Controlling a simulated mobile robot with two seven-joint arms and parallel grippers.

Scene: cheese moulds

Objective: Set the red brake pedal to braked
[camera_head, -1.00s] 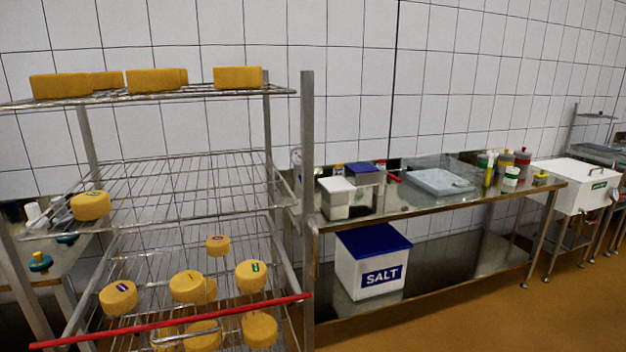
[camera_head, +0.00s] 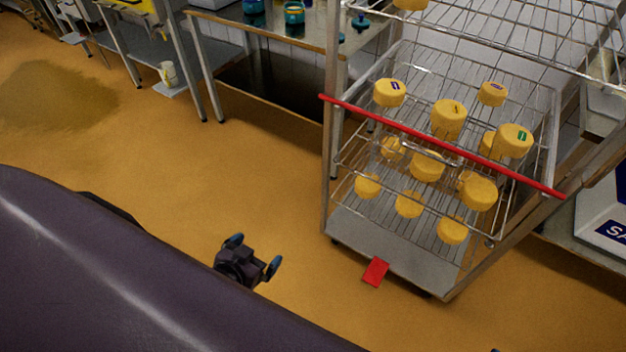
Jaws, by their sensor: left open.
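The red brake pedal (camera_head: 375,271) is a small flat red plate at the lower front edge of the wire cheese rack (camera_head: 385,247), close to the floor. Its exact tilt is hard to tell from above. My left gripper (camera_head: 254,254) shows at the lower middle of the head view, to the left of the pedal and apart from it. Its two blue-tipped fingers are spread with nothing between them. My right gripper cannot be made out; only a tiny dark bit shows at the bottom edge.
The rack has a red bar (camera_head: 440,144) across its front and several yellow cheeses (camera_head: 447,118) on its shelves. A steel table (camera_head: 270,32) stands behind on the left. The salt box (camera_head: 598,225) is at the right edge. The brown floor (camera_head: 200,165) left of the rack is clear.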

